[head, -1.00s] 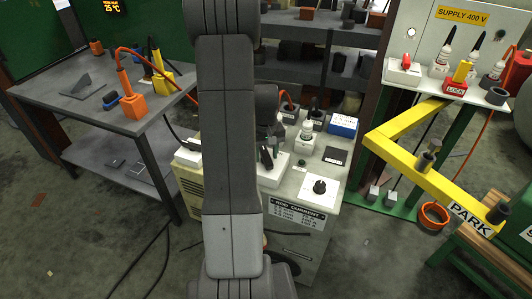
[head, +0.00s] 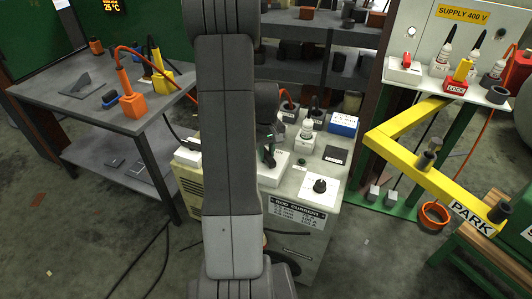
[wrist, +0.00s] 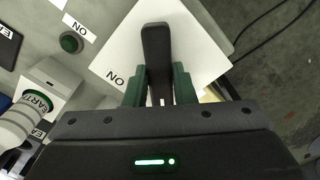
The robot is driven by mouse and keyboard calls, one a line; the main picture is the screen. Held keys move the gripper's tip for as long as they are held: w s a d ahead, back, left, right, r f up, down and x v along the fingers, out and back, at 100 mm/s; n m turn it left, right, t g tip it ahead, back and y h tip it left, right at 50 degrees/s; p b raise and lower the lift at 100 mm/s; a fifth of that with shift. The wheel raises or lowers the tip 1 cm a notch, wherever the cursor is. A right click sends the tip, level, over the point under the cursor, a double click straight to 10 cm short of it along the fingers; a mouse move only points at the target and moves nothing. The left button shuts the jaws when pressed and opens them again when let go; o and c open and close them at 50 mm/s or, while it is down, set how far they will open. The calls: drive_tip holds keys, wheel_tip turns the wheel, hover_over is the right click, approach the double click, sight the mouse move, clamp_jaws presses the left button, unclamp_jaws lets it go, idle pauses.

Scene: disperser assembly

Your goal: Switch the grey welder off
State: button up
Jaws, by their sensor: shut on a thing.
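The grey welder (head: 300,215) is a pale cabinet with a "ROD CURRENT" label on its front, partly hidden by my arm in the head view. A white switch plate (wrist: 205,45) lies on its top, with a dark switch lever (wrist: 156,45) standing over it. My gripper (wrist: 158,90) is shut on the lever, with a green fingertip on each side. "ON" lettering shows upside down beside the lever. In the head view my gripper (head: 269,155) is low over the welder's top, and the lever is mostly hidden.
The welder's top also carries a black knob (head: 320,185), a green button (wrist: 71,42), a white "EARTH" socket (wrist: 35,103) and a blue box (head: 343,124). A yellow "PARK" arm (head: 430,165) is at right. A grey table (head: 70,90) stands at left.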

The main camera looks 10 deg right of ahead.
sight(267, 153)
drive_tip(key=n+b, duration=0.1)
drive_tip(key=n, duration=0.3)
drive_tip(key=shift+d+n, duration=0.1)
drive_tip(key=shift+n, duration=1.8)
drive_tip(key=shift+w+n, duration=0.1)
drive_tip(key=shift+n, duration=0.2)
drive_tip(key=o, duration=1)
wheel_tip(267, 153, up, 14)
drive_tip(key=shift+f, duration=0.1)
wheel_tip(267, 153, down, 14)
drive_tip(key=shift+r, duration=0.1)
